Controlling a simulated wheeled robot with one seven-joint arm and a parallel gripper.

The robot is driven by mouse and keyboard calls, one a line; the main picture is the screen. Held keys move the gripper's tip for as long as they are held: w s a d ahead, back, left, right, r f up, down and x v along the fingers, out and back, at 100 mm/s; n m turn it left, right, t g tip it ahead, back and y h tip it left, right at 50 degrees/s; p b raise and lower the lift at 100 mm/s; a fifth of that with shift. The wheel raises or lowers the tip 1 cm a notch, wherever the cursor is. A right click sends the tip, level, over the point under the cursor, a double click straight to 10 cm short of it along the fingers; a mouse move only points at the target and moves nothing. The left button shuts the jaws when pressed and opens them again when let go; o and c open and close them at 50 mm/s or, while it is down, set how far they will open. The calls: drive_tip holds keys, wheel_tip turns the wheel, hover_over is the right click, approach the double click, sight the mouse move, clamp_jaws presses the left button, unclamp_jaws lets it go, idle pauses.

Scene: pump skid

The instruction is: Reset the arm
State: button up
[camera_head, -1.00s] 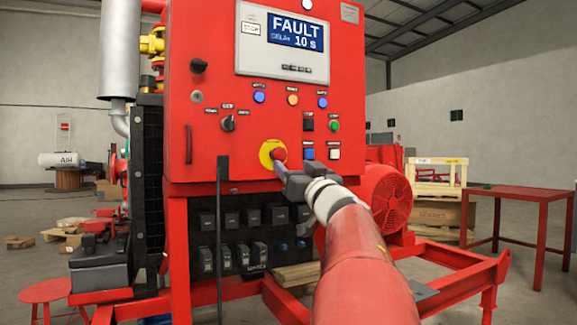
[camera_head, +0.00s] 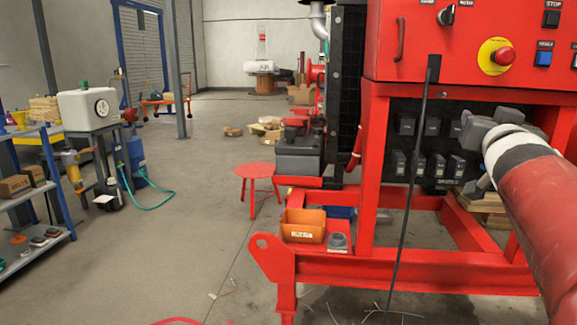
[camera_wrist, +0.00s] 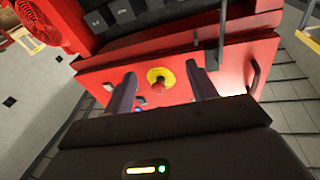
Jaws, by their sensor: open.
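My gripper (camera_wrist: 165,90) is open and empty in the wrist view, its two dark fingers apart. Between the fingers, beyond them, is the red emergency stop knob on its yellow plate (camera_wrist: 153,74), on the red control panel. A gap appears to lie between the fingertips and the panel. In the head view my red arm (camera_head: 535,185) comes in from the right. My gripper (camera_head: 470,130) shows there only in part, below and left of the red knob (camera_head: 502,56). The fault screen is out of the picture now.
The red skid frame (camera_head: 400,268) fills the right foreground, with a dark hanging cable (camera_head: 411,190). An orange bin (camera_head: 303,226) sits on the frame. A red stool (camera_head: 258,172) and a blue shelf (camera_head: 35,195) stand to the left. The floor between them is largely clear.

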drive_tip(key=s+a+f+n+g+y, duration=0.2)
drive_tip(key=s+a+f, duration=0.4)
drive_tip(key=f, duration=0.5)
drive_tip(key=s+a+f+n+g+y, duration=0.2)
drive_tip(key=s+a+f+g+y, duration=0.2)
drive_tip(key=s+a+f, duration=0.3)
drive_tip(key=s+a+f+n+g+y, duration=0.2)
drive_tip(key=s+a+f+g, duration=0.3)
drive_tip(key=a+f, duration=0.7)
wheel_tip(320, 180, down, 3)
drive_tip(key=shift+s+r+n+g+y, duration=0.1)
drive_tip(key=shift+s+n+g+y, duration=0.25)
drive_tip(key=shift+s, duration=0.4)
